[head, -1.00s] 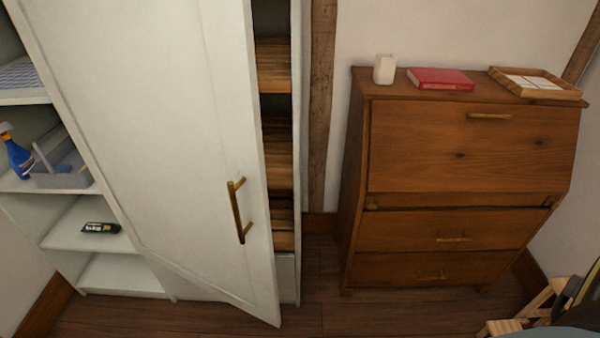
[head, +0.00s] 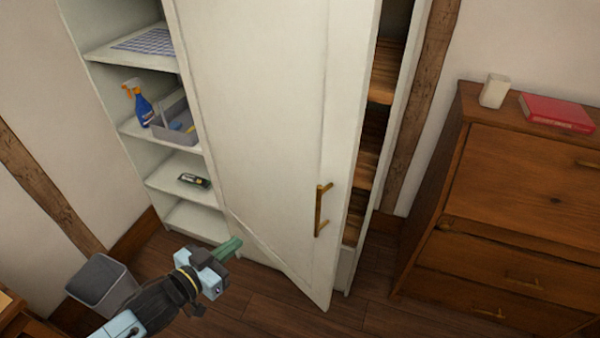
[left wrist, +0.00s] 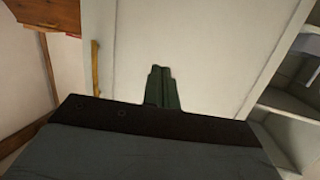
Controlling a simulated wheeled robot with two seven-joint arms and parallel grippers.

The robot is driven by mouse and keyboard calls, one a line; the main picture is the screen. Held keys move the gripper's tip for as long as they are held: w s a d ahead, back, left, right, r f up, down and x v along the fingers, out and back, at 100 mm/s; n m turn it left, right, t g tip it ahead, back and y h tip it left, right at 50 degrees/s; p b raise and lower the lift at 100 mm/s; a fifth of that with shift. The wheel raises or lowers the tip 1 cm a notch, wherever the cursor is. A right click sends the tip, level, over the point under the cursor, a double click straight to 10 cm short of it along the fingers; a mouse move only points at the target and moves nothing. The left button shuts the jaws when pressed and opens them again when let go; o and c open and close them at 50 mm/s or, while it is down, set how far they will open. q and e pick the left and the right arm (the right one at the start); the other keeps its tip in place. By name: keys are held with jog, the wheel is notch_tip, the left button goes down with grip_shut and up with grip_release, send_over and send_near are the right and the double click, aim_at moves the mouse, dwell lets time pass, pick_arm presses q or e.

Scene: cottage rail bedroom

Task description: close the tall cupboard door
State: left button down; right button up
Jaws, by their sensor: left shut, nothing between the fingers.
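The tall cupboard door (head: 265,110) is white and stands partly open, its free edge on the right swung out from the cupboard (head: 402,130). Brown wooden shelves (head: 366,160) show through the gap. A brass bar handle (head: 320,210) sits near the free edge. My left gripper (head: 232,246) is shut and empty, in front of the door's lower left part; I cannot tell whether it touches. In the left wrist view the shut green fingers (left wrist: 161,88) point at the door panel (left wrist: 195,50), with the handle (left wrist: 95,68) to their left. My right gripper is not in view.
Open shelves at the left hold a blue spray bottle (head: 142,106), a grey caddy (head: 174,128) and a small dark item (head: 194,181). A grey bin (head: 102,284) stands on the floor. A wooden bureau (head: 510,205) stands at the right. Floor before the door is clear.

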pick_arm(q)
jog(key=s+d+r+m+h+p, duration=0.1)
jog(key=d+r+h, duration=0.15)
jog(key=r, duration=0.35)
jog(key=s+d+r+m+h, duration=0.1)
jog(key=s+d+r+h, duration=0.15)
jog(key=r, duration=0.35)
jog(key=p, duration=0.2)
send_near(316, 176)
jog(key=shift+y, duration=0.4)
jog(key=x, duration=0.5)
jog(key=shift+w+d+r, duration=0.1)
jog(key=shift+d+r, duration=0.2)
jog(key=shift+d, duration=0.05)
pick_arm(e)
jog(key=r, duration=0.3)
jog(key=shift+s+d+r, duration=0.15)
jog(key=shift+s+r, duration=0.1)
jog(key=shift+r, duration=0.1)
